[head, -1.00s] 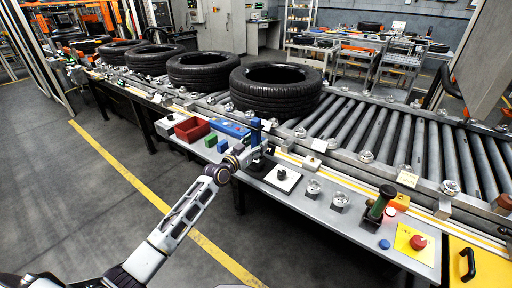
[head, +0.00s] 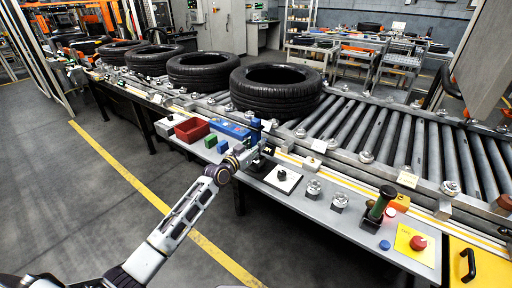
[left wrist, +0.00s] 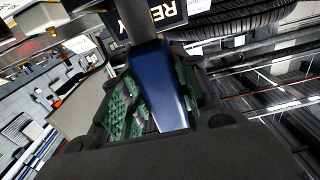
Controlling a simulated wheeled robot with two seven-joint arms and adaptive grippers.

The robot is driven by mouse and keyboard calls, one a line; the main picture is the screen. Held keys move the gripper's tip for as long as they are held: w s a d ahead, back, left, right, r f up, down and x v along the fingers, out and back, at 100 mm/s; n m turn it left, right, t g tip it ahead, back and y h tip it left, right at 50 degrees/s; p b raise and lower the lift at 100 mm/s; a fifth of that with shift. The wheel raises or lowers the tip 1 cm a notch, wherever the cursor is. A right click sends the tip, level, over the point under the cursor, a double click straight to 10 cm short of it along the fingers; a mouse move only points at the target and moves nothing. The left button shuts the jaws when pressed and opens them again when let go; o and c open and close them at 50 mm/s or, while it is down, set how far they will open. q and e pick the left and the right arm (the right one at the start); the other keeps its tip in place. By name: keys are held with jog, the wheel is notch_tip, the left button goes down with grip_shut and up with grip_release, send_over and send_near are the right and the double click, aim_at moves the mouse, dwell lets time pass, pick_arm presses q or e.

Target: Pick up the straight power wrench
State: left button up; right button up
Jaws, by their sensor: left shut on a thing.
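The straight power wrench (head: 255,130) is a blue tool standing roughly upright at the middle of the bench beside the conveyor. My left gripper (head: 258,150) is shut around it from the near side. In the left wrist view the wrench's dark blue body (left wrist: 158,85) lies between the green-padded fingers, with a grey shaft (left wrist: 138,22) beyond them. The lower part of the wrench is hidden by the gripper, so I cannot tell whether it is clear of the bench. My right gripper is not in view.
A red bin (head: 192,130), green block (head: 211,142) and blue block (head: 222,146) are left of the gripper. A white plate with a black knob (head: 282,177) is at its right. A tyre (head: 276,90) lies behind on the rollers.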

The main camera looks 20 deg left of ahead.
aim_at(253, 123)
pick_arm(q)
jog(key=shift+r, duration=0.2)
jog(key=shift+r, duration=0.75)
notch_tip(253, 123, up, 8)
jog(key=shift+r+p, duration=0.1)
jog(key=shift+p, duration=0.6)
jog(key=shift+r, duration=0.1)
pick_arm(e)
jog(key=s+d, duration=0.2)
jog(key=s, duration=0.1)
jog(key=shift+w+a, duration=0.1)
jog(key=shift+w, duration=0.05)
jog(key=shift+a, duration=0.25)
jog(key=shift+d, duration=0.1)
pick_arm(q)
jog(key=shift+r, duration=0.1)
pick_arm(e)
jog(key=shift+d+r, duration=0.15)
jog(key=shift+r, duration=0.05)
